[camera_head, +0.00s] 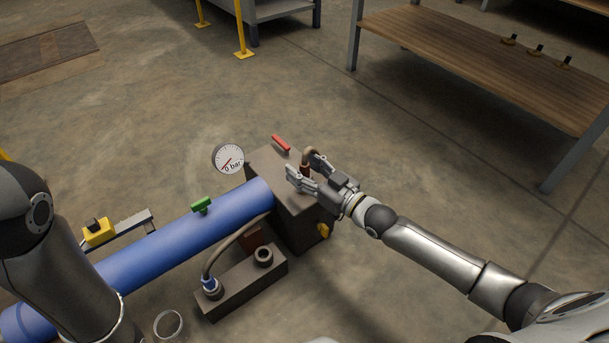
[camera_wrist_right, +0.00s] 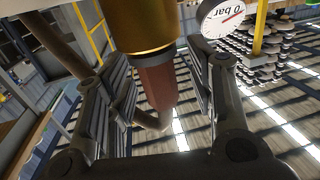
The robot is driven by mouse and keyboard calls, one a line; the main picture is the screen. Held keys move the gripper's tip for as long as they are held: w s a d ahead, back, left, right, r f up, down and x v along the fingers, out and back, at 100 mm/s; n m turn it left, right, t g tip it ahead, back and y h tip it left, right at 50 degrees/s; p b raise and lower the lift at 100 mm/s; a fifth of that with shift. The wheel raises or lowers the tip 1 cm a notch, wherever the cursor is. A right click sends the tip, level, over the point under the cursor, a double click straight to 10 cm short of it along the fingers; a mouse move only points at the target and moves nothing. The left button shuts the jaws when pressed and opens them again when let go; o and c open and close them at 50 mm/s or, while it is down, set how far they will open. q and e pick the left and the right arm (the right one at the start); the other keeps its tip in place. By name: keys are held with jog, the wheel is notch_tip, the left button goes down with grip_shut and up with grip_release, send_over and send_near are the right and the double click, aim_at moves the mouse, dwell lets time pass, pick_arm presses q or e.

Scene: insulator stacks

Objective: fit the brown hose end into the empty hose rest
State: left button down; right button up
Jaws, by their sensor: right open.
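The brown hose end (camera_head: 306,171) stands upright on top of the brown box, its hose curving over behind. In the right wrist view it shows as a brown sleeve (camera_wrist_right: 157,82) below a brass collar (camera_wrist_right: 143,25). My right gripper (camera_head: 303,169) is open, with one finger on either side of the hose end; I cannot tell whether they touch it.
The brown box (camera_head: 285,209) carries a red lever (camera_head: 281,143) and joins a blue pipe (camera_head: 177,237) with a green handle (camera_head: 201,205). A gauge (camera_head: 228,159) reads 0 bar. A wooden table (camera_head: 470,60) stands back right. The floor between is clear.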

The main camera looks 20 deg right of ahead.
jog(key=shift+c, duration=0.4)
grip_shut()
jog(key=shift+r, duration=0.2)
